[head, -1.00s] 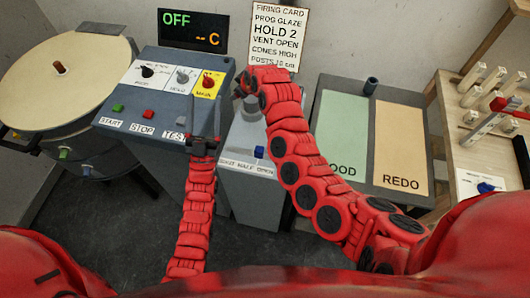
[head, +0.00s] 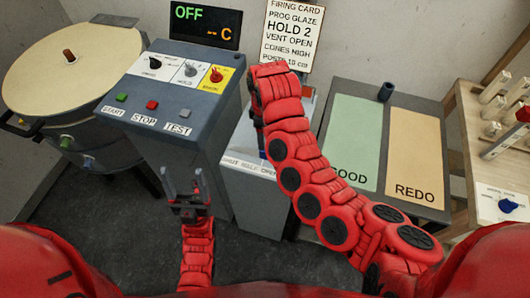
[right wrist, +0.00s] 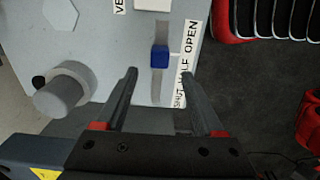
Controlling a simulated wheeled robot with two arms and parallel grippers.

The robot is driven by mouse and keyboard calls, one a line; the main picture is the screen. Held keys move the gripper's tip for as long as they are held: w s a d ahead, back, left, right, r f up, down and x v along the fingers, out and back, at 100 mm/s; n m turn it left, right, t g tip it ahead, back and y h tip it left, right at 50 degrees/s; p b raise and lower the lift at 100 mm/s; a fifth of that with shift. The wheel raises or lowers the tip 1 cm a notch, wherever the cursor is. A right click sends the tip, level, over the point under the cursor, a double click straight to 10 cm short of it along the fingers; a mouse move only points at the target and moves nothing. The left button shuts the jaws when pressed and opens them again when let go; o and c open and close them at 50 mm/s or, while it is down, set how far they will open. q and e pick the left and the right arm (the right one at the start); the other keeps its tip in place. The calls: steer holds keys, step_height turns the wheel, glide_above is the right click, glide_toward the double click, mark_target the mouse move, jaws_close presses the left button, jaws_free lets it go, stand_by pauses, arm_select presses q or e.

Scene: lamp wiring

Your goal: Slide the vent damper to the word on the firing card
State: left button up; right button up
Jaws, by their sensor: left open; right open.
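The firing card (head: 288,36) on the wall reads VENT OPEN among its lines. The vent damper's blue slider knob (right wrist: 160,58) sits in a slot beside the SHUT HALF OPEN label (right wrist: 186,65), around HALF and toward OPEN. I cannot tell its exact setting. My right gripper (right wrist: 160,73) is open, its two fingers pointing toward the knob from the SHUT end, with nothing between them that I can see held. In the head view my right arm largely hides the knob and those fingers. My left gripper (head: 184,180) is open and empty, in front of the control box.
The control box (head: 215,125) with buttons and knobs stands left of the vent box (head: 245,188). A grey cylindrical knob (right wrist: 62,90) stands up left of the slot. The GOOD (head: 352,140) and REDO (head: 414,150) mats lie right.

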step_height(320, 180, down, 8)
steer(key=shift+r+p, duration=0.2)
steer(key=shift+p, duration=0.75)
steer(key=shift+f, duration=0.45)
steer(key=shift+c, duration=0.3)
jaws_close()
